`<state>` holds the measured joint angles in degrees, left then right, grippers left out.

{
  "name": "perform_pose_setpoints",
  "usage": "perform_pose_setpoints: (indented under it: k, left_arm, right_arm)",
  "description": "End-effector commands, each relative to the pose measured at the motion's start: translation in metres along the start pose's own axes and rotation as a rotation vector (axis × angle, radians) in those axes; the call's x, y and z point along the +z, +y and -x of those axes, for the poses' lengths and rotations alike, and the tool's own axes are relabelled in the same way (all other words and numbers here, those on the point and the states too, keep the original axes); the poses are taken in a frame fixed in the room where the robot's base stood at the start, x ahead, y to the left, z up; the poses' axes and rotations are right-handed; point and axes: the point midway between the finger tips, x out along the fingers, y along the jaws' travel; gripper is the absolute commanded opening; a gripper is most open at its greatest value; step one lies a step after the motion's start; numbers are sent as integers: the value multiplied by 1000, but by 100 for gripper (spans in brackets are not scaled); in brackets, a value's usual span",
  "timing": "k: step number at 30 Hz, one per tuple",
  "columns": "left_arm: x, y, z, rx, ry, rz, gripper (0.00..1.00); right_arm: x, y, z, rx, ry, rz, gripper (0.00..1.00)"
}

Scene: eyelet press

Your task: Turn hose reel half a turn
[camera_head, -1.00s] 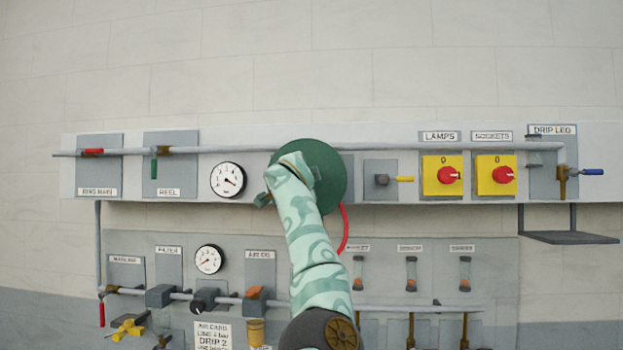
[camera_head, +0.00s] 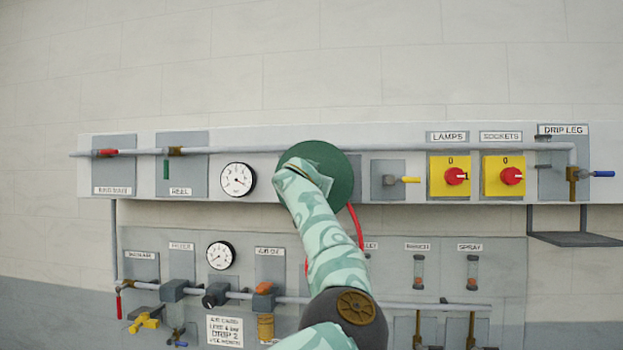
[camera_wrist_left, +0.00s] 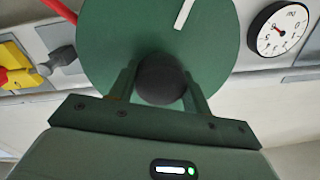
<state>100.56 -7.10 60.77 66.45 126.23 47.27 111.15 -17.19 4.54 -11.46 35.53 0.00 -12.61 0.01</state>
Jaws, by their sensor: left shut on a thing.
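The hose reel is a round dark green disc (camera_head: 340,172) on the upper panel in the head view, partly covered by my left arm. A red hose (camera_head: 357,222) hangs below it. In the left wrist view the reel's disc (camera_wrist_left: 120,35) fills the upper middle, with a white stripe on its face. A black round knob (camera_wrist_left: 164,78) stands out from the disc near its edge. My left gripper (camera_wrist_left: 160,85) has one finger on each side of this knob and is shut on it. In the head view its fingers are hidden behind my wrist. My right gripper is not in view.
A pressure gauge (camera_head: 237,180) is left of the reel. A grey pipe (camera_head: 240,150) runs along the upper panel. More valves and pipework fill the lower panel.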

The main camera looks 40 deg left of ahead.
Motion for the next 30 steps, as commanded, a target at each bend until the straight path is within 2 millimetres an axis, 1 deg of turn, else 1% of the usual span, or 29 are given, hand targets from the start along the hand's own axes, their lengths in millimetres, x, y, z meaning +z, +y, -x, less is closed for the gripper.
perform_pose_setpoints:
  k: [1,6,12,19,30]
  left_arm:
    - [5,3,-2,6,-12,36,7]
    - [5,3,-2,6,-17,154,7]
    - [6,4,-2,5,-22,250,7]
    - [8,4,-2,4,-25,302,7]
    - [8,4,-2,5,-26,312,7]
  right_arm:
    - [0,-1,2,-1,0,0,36]
    - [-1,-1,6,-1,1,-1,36]
    - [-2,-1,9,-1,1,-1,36]
    - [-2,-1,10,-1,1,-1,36]
    - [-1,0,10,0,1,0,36]
